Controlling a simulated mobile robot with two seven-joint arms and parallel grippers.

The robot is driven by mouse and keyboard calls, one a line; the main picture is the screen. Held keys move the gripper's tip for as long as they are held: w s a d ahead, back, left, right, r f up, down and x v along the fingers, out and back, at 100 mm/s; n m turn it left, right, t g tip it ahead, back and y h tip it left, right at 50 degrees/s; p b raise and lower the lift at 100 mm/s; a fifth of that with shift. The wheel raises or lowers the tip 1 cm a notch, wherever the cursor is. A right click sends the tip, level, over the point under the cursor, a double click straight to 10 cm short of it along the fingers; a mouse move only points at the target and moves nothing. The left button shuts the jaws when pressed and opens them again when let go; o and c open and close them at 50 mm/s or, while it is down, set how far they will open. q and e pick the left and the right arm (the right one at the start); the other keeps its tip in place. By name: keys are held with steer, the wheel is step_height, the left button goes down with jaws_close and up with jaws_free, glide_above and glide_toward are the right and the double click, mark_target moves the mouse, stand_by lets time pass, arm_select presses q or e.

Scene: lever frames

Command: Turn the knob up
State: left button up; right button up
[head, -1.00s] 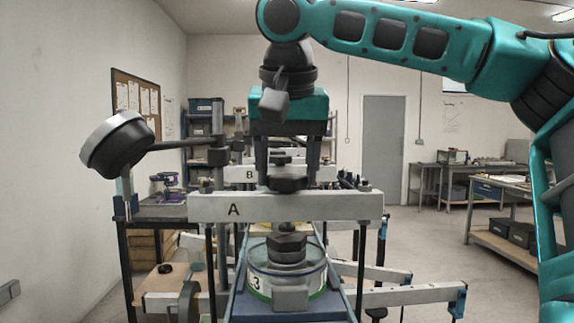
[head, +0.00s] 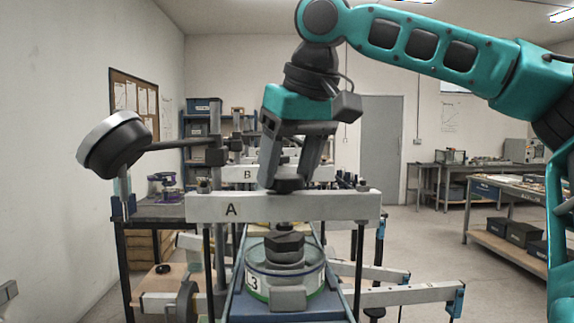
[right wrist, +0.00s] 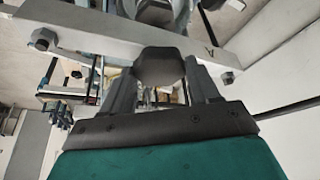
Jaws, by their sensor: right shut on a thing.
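A dark knob (head: 289,185) sits on top of the white crossbar marked A (head: 340,206). My right gripper (head: 288,180) comes down on it from above, tilted, with a finger on either side. It is shut on the knob. In the right wrist view the knob (right wrist: 160,68) shows as a dark rounded block between the two fingers (right wrist: 160,84), with crossbar A (right wrist: 105,47) beyond it. Below the bar, a dark hexagonal piece (head: 285,242) sits on a round container marked 3 (head: 257,283). My left gripper is not in view.
A round grey and black head (head: 113,143) on a dark arm sticks out at the left. Another frame with bar B (head: 236,174) stands behind. A bench (head: 486,189) stands at the right, with open floor before it.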

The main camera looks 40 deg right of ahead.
steer(key=shift+d+n+y, duration=0.1)
steer(key=shift+n+y, duration=0.4)
steer(key=shift+n, duration=0.7)
steer(key=o, duration=1.1)
steer(key=shift+c, duration=0.2)
steer(key=v, duration=1.3)
